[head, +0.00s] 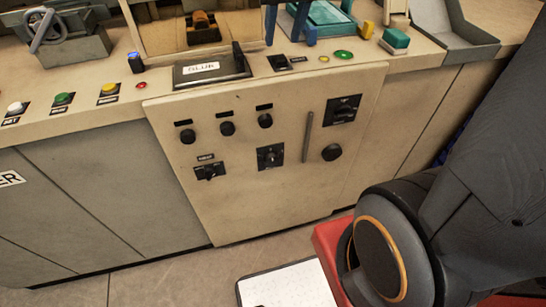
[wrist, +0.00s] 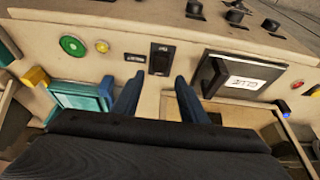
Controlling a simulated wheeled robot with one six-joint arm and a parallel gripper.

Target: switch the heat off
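A black switch (head: 278,62) in a dark plate sits on the console top, right of the GLUE lid. It also shows in the wrist view (wrist: 161,59), with a small label (wrist: 136,58) beside it, too small to read. My gripper (head: 290,42) has two blue fingers and is open and empty. In the wrist view its fingertips (wrist: 159,80) lie either side of the switch's line, with the switch just beyond them; I see no contact. A labelled knob (head: 208,171) is on the front panel. I cannot tell which control is for heat.
The black GLUE lid (head: 211,68) lies close to the switch. Green (head: 343,54) and yellow (head: 324,59) buttons are on its other side. A teal box (head: 318,14) stands behind. Several more knobs are on the sloping front panel (head: 240,205).

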